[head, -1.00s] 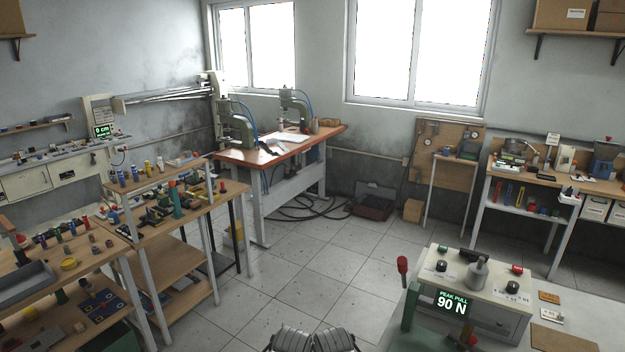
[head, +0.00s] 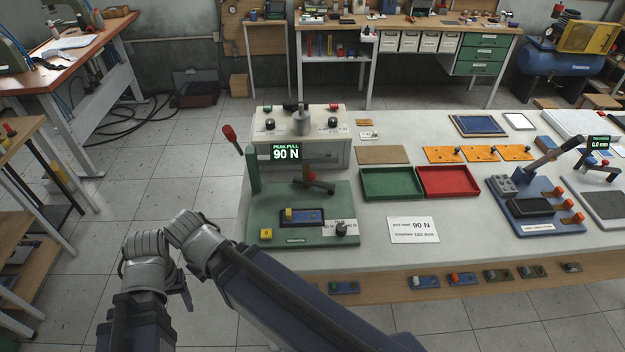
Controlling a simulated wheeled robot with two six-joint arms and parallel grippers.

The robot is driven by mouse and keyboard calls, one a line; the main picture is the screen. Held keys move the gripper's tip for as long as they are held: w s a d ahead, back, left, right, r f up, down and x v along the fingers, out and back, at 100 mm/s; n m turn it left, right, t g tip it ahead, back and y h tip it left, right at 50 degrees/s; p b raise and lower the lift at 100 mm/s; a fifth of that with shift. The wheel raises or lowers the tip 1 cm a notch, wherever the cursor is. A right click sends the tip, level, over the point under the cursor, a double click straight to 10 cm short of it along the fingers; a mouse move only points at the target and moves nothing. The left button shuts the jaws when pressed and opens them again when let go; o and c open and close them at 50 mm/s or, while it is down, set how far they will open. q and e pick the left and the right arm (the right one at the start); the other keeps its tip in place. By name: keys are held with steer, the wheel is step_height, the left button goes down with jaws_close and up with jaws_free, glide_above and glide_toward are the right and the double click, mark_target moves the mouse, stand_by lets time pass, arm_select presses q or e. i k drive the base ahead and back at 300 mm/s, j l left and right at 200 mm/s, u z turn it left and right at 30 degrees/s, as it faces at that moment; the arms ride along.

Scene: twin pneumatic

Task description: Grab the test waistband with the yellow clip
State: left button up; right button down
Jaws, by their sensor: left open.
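A green pull tester (head: 300,232) stands at the left end of the light table. Its display (head: 286,154) reads "PEAK PULL 90 N". On its base a small yellow piece (head: 289,215) lies on a dark blue plate, and a yellow block (head: 266,233) sits at the front left corner. I cannot tell whether either is the yellow clip, and I cannot make out the waistband. My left gripper (head: 145,246) is open, left of the table over the floor. My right gripper (head: 190,230) is close beside it; its jaw opening is unclear. Neither visibly touches the tester.
A green tray (head: 392,196) and a red tray (head: 449,194) lie mid-table. A card (head: 413,230) reads 90 N. A blue lever device (head: 538,215) stands farther right. Small blue and green pieces sit along the front ledge. Floor left of the table is open.

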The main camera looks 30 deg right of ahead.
mark_target(290, 216)
steer(key=k+l+z, duration=0.35)
steer(key=z, duration=0.15)
steer(key=k+l+z, duration=0.35)
steer(key=l+z, duration=0.15)
